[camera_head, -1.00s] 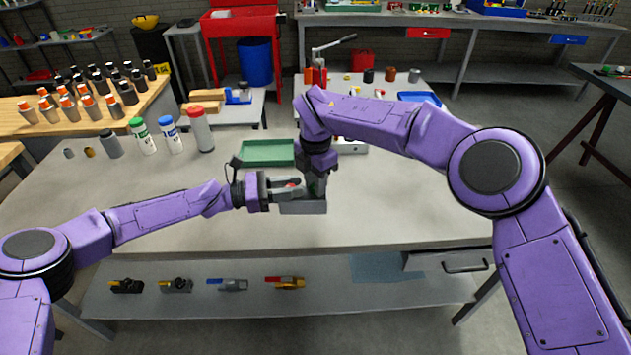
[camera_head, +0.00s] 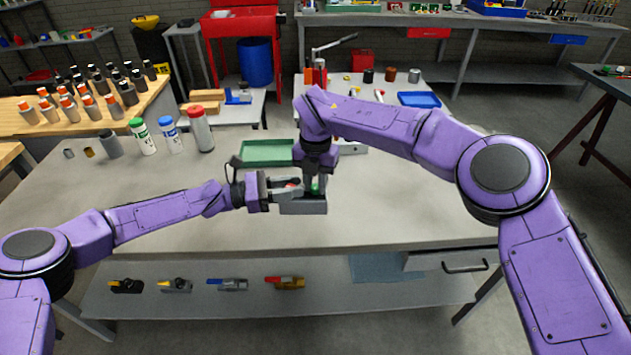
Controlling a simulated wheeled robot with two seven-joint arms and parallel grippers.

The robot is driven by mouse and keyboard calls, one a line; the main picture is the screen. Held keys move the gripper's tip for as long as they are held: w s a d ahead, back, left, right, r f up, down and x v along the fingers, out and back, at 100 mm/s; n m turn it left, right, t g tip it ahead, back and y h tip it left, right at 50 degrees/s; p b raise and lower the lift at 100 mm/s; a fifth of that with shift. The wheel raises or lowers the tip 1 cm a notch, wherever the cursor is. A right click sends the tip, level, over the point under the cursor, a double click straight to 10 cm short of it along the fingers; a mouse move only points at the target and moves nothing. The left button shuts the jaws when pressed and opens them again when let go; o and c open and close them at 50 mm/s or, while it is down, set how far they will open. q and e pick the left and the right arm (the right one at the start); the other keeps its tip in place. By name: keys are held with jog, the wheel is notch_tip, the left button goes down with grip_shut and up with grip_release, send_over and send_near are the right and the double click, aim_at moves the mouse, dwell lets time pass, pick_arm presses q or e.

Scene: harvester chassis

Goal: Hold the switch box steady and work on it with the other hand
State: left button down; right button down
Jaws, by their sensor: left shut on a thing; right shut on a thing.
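The grey switch box (camera_head: 303,208) sits on the pale workbench, near the middle of its front half. Red and green spots show at its top. My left gripper (camera_head: 290,191) comes in from the left and is shut at the box's upper left part, apparently on the box. My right gripper (camera_head: 316,188) points straight down over the right part of the box. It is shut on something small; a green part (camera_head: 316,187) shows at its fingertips. The fingers hide much of the box top.
A green tray (camera_head: 267,151) lies just behind the box. Bottles with red (camera_head: 200,132), blue (camera_head: 171,136) and green (camera_head: 144,138) caps stand at the bench's back left. Several valve-like parts lie on the lower shelf (camera_head: 320,302).

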aim_at(315, 186)
dwell(0.3)
jog(key=c, duration=1.2)
grip_release()
jog(key=shift+o, duration=0.2)
jog(key=shift+r, duration=0.1)
notch_tip(315, 186, up, 12)
jog(key=shift+o, duration=1.4)
jog(key=shift+r, duration=0.1)
notch_tip(315, 186, down, 12)
jog(key=m, duration=0.9)
jog(key=shift+f, duration=0.2)
